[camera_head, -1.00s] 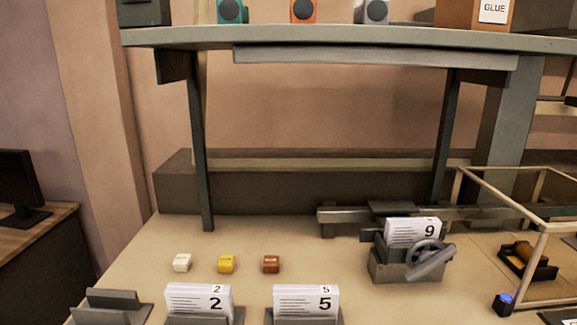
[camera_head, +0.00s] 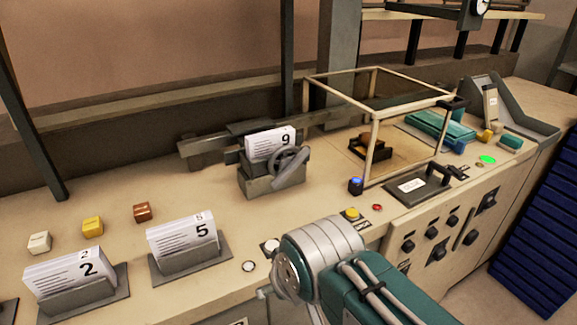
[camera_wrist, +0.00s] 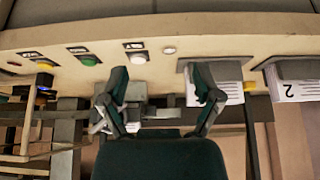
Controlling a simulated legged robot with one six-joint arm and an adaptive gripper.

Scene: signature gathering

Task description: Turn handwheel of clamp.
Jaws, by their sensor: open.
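The grey clamp (camera_head: 256,186) stands on the bench in the head view. It holds an upright stack of printed sheets marked 9 (camera_head: 262,146). Its spoked handwheel (camera_head: 290,163), with a grey handle, is on the clamp's right front side. My gripper (camera_wrist: 160,76) is open in the wrist view, its two dark fingers spread with nothing gripped. The grey clamp shows beyond and between the fingers there, partly hidden by them. My arm is in front of the clamp in the head view, apart from it; the fingers cannot be made out there.
Sheet stacks 2 (camera_head: 70,278) and 5 (camera_head: 182,240) stand in holders left of the clamp. A wire-frame box (camera_head: 372,140) and a blue-topped button (camera_head: 356,185) are to its right. A black-handled plate (camera_head: 412,190) lies near the front edge. Open bench lies before the clamp.

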